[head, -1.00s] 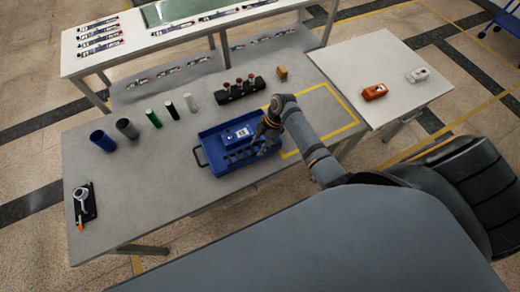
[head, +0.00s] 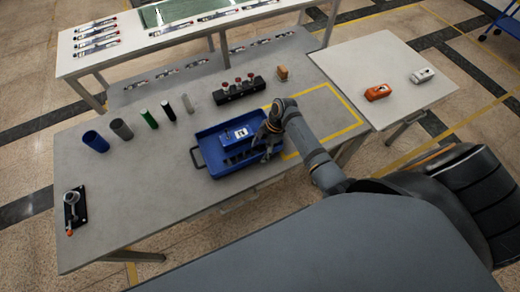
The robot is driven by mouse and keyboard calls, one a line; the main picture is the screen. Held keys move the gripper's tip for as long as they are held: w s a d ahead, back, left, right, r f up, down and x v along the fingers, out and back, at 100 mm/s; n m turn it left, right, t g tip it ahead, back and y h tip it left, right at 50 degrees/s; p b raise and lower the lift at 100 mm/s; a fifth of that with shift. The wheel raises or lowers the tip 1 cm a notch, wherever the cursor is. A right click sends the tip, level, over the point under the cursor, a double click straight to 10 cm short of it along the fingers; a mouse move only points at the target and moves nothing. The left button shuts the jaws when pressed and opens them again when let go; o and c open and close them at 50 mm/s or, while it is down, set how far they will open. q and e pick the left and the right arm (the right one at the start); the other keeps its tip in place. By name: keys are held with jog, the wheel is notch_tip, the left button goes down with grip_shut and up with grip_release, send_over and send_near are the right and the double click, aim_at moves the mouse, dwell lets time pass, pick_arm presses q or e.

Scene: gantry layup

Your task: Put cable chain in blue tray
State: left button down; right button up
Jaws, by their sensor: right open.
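The blue tray (head: 213,169) lies on the grey table with a black handle at its left end. A dark, segmented strip that looks like the cable chain (head: 238,157) lies in the tray, in front of a blue box with a pale label (head: 236,134). My right gripper (head: 266,147) is open, pointing down over the right end of the tray. Its fingers are dark and small, and they hide part of the tray and perhaps the chain's right end. I cannot tell whether they touch the chain. My left gripper is not in view.
Several upright cylinders (head: 149,119) stand left of the tray. A black block with red-topped parts (head: 239,90) and a small orange-brown block (head: 282,72) are behind it. A tool on a black base (head: 75,208) is at far left.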

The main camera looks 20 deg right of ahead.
jog(key=b+v, duration=0.2)
jog(key=v, duration=1)
